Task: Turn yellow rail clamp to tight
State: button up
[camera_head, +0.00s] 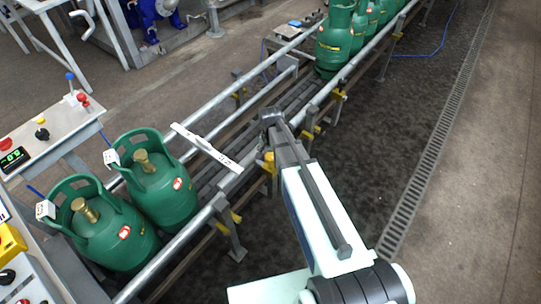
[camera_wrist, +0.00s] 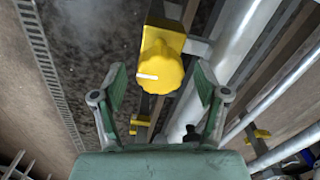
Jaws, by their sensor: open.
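The yellow rail clamp knob (camera_wrist: 160,68) shows in the wrist view. It is round with ribbed sides, and a white mark on its face points left. It sits on a yellow bracket (camera_wrist: 172,40) beside the grey rail (camera_wrist: 234,60). My gripper (camera_wrist: 160,82) is open, with one green-padded finger on each side of the knob in the picture and a visible gap to both. I cannot tell the depth between them. In the head view, my gripper (camera_head: 272,118) is beside the near rail, close to a yellow clamp part (camera_head: 269,162) partly hidden by my arm.
Green gas cylinders (camera_head: 165,193) stand on the conveyor (camera_head: 212,187) at left, with several more (camera_head: 335,42) at the far end. A white marked bar (camera_head: 204,147) crosses the rails. Other yellow clamps (camera_head: 308,134) line the rail. The floor toward the drain grate (camera_head: 441,135) is clear.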

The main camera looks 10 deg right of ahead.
jog(key=c, duration=1.2)
jog(key=shift+o, duration=0.2)
jog(key=shift+n, duration=0.4)
jog(key=n, duration=0.4)
jog(key=shift+n, duration=0.4)
jog(key=n, duration=1.2)
jog(key=shift+n, duration=0.3)
jog(key=n, duration=0.5)
jog(key=shift+n, duration=0.3)
